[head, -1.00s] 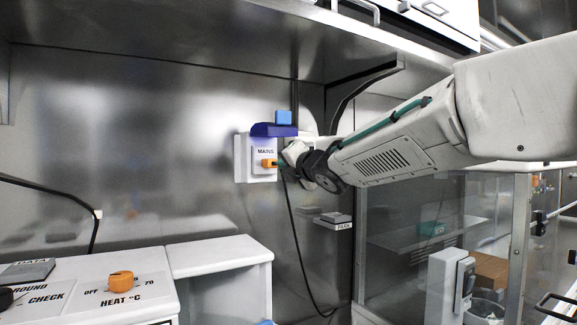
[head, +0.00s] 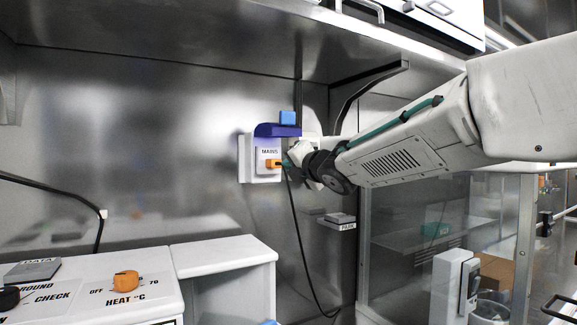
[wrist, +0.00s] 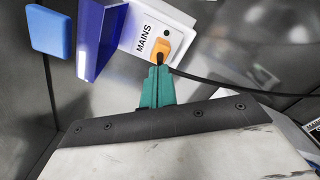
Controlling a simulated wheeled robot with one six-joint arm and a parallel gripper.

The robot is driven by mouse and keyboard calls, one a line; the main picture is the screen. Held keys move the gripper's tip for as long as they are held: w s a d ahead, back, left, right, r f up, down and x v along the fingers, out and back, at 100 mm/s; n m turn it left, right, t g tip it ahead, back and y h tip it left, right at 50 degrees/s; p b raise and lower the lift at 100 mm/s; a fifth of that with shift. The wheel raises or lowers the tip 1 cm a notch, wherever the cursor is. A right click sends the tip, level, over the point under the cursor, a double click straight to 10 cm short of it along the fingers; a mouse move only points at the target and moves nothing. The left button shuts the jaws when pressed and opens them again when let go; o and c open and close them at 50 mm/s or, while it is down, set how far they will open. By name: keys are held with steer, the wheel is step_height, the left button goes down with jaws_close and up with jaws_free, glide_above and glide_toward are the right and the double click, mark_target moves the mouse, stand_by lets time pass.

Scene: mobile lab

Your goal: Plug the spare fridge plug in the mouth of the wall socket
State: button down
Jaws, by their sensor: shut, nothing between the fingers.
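The white wall socket marked MAINS (head: 268,153) is on the metal back wall, with a dark blue cover (head: 278,131) raised above its face. It also shows in the wrist view (wrist: 141,33). The orange fridge plug (head: 273,164) sits at the socket's mouth, its black cable hanging down; how deep it sits I cannot tell. In the wrist view the plug (wrist: 174,48) and the cable's start are just beyond my fingertips. My gripper (head: 287,162) is shut and empty, its green fingers (wrist: 157,84) close behind the plug. Whether they touch it I cannot tell.
A light blue block (head: 287,117) is above the cover. A small shelf marked PARK (head: 337,222) is at lower right, with a grey pad on it. A steel shelf (head: 180,60) overhangs the area. A white bench unit with an orange heat knob (head: 125,281) stands lower left.

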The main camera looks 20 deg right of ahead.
steer(key=s+d, duration=0.2)
steer(key=s, duration=0.7)
steer(key=s+d+f+m+g+h, duration=0.4)
steer(key=s+d+f+m, duration=0.1)
steer(key=f+m, duration=0.45)
steer(key=s+d+f+m+g+h, duration=0.35)
steer(key=s+f+m, duration=0.25)
steer(key=f+m, duration=0.3)
steer(key=s+a+f+m+g+y, duration=0.1)
steer(key=s+a+f+m+g, duration=0.1)
steer(key=s, duration=0.5)
steer(key=s+a+f+m+g+y, duration=0.1)
steer(key=s+a+f+m+g, duration=0.2)
steer(key=s, duration=0.5)
steer(key=s+a+f+m+g+y, duration=0.2)
steer(key=s+f+m+g, duration=0.2)
steer(key=s+f, duration=0.2)
steer(key=shift+s+a+f, duration=0.2)
steer(key=shift+s+a, duration=0.1)
steer(key=shift+s, duration=0.85)
